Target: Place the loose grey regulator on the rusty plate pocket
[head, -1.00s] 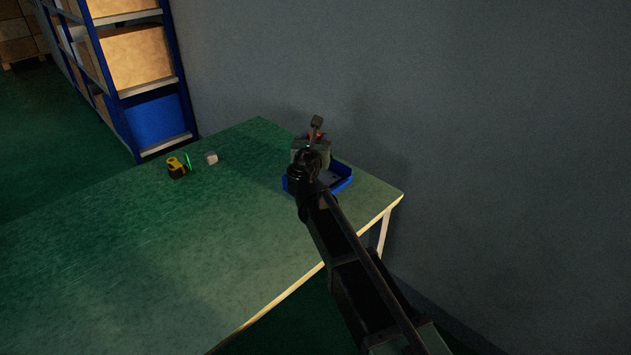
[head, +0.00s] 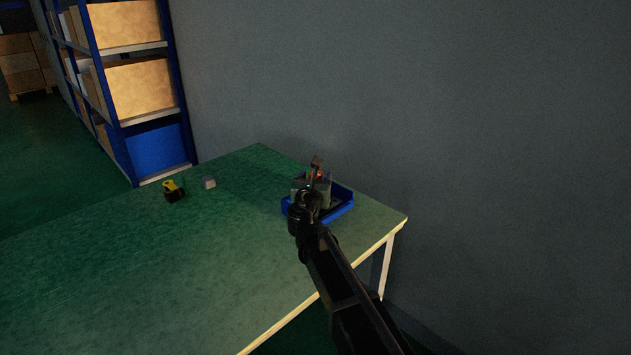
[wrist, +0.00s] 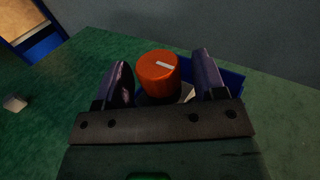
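An orange-red round knob (wrist: 158,72) with a white mark shows between my gripper's fingers in the wrist view. A grey part (wrist: 182,95) shows just beneath it, perhaps the regulator's body, mostly hidden by the gripper. My gripper (wrist: 165,80) is open, with one dark purple finger on each side of the knob and a visible gap at the right. In the head view my gripper (head: 313,180) is over the blue tray (head: 342,205), and a red spot (head: 320,174) shows at it. I cannot make out the rusty plate pocket in either view.
A small pale block (head: 209,182) and a yellow-black tool (head: 174,190) lie on the green bench (head: 190,250), left of the tray. The wall (head: 420,100) stands close behind. The bench's middle and front are clear. A shelf rack (head: 140,90) stands beyond.

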